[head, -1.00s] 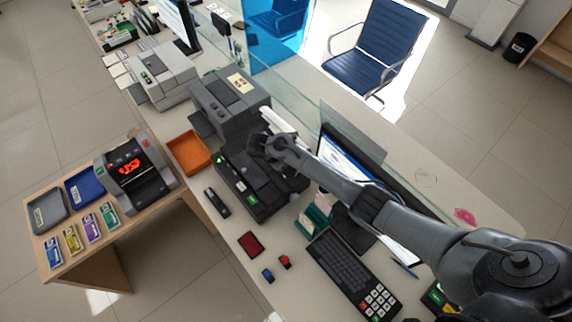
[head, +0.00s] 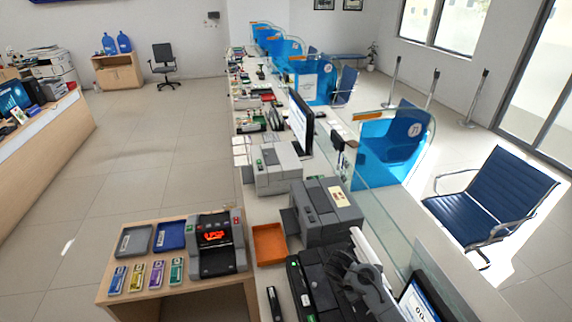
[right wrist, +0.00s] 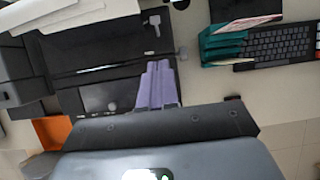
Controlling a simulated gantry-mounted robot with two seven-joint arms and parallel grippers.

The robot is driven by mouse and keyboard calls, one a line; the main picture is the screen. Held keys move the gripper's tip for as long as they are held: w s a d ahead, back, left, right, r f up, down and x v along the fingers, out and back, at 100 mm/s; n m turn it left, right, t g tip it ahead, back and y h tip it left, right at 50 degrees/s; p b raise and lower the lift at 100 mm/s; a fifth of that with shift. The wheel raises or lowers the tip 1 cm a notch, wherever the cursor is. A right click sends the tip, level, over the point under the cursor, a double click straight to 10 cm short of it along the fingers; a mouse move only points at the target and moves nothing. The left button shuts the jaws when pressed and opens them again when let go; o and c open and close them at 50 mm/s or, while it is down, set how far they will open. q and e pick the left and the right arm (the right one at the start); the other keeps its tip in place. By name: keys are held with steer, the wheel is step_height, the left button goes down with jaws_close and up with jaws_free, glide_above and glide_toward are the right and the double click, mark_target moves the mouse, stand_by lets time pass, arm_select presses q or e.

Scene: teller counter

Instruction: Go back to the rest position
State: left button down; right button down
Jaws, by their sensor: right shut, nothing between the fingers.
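My right gripper (head: 362,272) shows dark in the head view, low at the right of centre, above the black printer (head: 318,285). In the right wrist view the fingers (right wrist: 158,72) are together with nothing between them, pointing over the black machine below. My left gripper is not in view. Most of my right arm is outside the head view's lower edge.
A grey printer (head: 330,215), an orange tray (head: 269,244) and a monitor (head: 420,298) stand close around the gripper. A glass partition (head: 400,230) runs along the counter. A keyboard (right wrist: 280,46) and teal holder (right wrist: 222,45) show in the right wrist view.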

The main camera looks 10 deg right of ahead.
steer(key=s+a+f+g, duration=0.2)
steer(key=s+f, duration=1)
steer(key=s, duration=0.2)
steer(key=s+a+m+y, duration=0.1)
steer(key=s+a, duration=0.2)
steer(key=s, duration=0.3)
steer(key=s+a+y+p, duration=0.1)
steer(key=s+a, duration=0.1)
steer(key=s, duration=0.3)
steer(key=s+a+m+y, duration=0.1)
steer(key=s+a, duration=0.2)
steer(key=s, duration=0.3)
steer(key=s+a+r+m+t+y, duration=0.1)
steer(key=s+r+m, duration=0.25)
steer(key=r, duration=0.25)
steer(key=w+r+m+t, duration=0.2)
steer(key=r+m, duration=0.3)
steer(key=r, duration=0.1)
steer(key=w+r+m+t+y, duration=0.1)
steer(key=w+r+m+t, duration=0.1)
steer(key=r+m, duration=0.3)
steer(key=shift+w+r+t, duration=0.4)
steer(key=shift+w+r, duration=0.35)
steer(key=shift+r, duration=0.5)
steer(key=shift+a, duration=0.1)
